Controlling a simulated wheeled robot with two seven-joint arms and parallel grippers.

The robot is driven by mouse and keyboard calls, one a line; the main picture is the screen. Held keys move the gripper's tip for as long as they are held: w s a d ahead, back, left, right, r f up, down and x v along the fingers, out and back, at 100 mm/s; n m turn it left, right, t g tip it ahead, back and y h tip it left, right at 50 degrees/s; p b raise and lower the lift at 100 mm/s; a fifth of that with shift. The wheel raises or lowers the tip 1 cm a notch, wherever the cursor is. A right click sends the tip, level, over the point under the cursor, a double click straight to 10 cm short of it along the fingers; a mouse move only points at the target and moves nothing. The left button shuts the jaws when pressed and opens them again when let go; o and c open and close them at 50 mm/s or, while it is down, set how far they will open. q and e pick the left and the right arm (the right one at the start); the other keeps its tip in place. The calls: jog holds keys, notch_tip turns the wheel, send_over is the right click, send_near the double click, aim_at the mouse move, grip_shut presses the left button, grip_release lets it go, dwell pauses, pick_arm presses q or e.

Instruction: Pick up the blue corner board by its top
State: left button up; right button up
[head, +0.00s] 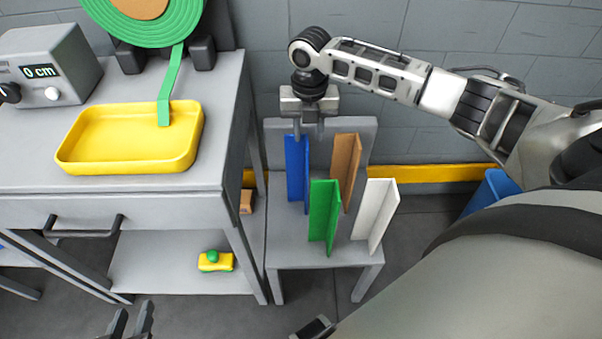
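The blue corner board (297,175) stands upright at the back left of a small grey stand (290,255). My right gripper (309,133) is at the board's top edge, pointing down. Its two fingers are apart, one overlapping the board's top in the picture and the other just to the right. I cannot tell whether either touches the board. My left gripper (131,318) is at the bottom left edge, partly cut off, with its fingers apart and nothing seen between them.
Green (323,215), brown (345,170) and white (375,212) corner boards stand close by on the same stand. To the left, a grey bench (215,120) carries a yellow tray (187,155), a green tape roll (190,15) and a display box (70,65). A grey wall (440,30) is behind.

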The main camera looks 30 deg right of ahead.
aim_at(307, 141)
jog(key=shift+s+a+f+b, duration=0.15)
jog(key=shift+f+b, duration=0.05)
jog(key=shift+f, duration=1.15)
jog(key=shift+s+a+f+b, duration=0.1)
jog(key=shift+a+f+b, duration=0.1)
jog(key=shift+f, duration=1.15)
grip_shut()
